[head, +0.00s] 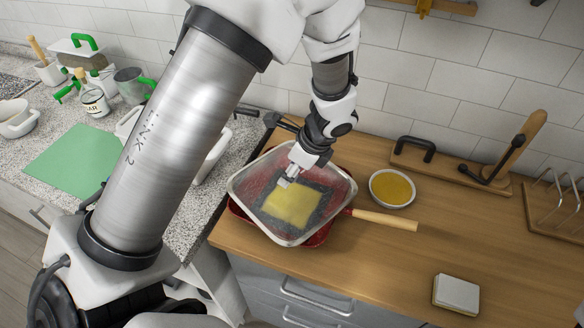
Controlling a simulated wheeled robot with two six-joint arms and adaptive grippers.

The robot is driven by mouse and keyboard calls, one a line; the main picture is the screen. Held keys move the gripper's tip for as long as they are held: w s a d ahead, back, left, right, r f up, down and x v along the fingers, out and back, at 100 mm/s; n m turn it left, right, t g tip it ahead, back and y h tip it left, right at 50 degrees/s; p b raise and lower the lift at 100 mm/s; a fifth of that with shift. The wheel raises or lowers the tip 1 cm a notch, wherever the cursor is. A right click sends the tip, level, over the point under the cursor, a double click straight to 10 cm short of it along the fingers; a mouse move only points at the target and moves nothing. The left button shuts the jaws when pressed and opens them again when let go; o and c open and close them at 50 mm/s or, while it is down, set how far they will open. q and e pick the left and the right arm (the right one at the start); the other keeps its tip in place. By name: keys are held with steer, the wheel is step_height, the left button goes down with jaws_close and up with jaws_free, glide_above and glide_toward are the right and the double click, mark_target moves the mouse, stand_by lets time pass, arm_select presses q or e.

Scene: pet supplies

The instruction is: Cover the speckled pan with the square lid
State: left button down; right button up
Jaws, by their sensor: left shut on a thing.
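The square lid (335,186) is clear glass with a metal rim. It is over the red pan (319,238), which has a light wooden handle (386,219) pointing right. My left gripper (286,181) is shut on the lid near its middle, from above; the grip point itself is hard to make out. The pan's red edge shows below the lid along the front and left. I cannot tell whether the lid touches the pan rim or hangs just above it. A yellow square patch (290,206) shows through the glass. My right gripper is not in view.
A bowl of yellow contents (391,188) stands close right of the pan. A sponge-like block (456,294) lies at the front right. A wooden holder (450,168) and a wire rack (562,205) stand by the wall. A green mat (75,160) lies on the left counter. The wooden top right of the handle is clear.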

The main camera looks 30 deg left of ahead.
arm_select(q)
steer(key=shift+f, duration=0.3)
stand_by(0.5)
steer(key=shift+s+f, duration=0.1)
steer(key=shift+f, duration=0.35)
stand_by(0.6)
steer(key=shift+c, duration=1.9)
jaws_free()
steer(key=shift+r, duration=0.1)
steer(key=shift+w+d+r, duration=0.15)
steer(key=shift+w+r, duration=0.05)
steer(key=shift+r, duration=0.1)
steer(key=v, duration=1.1)
steer(key=shift+d+r, duration=0.1)
steer(key=shift+d, duration=0.05)
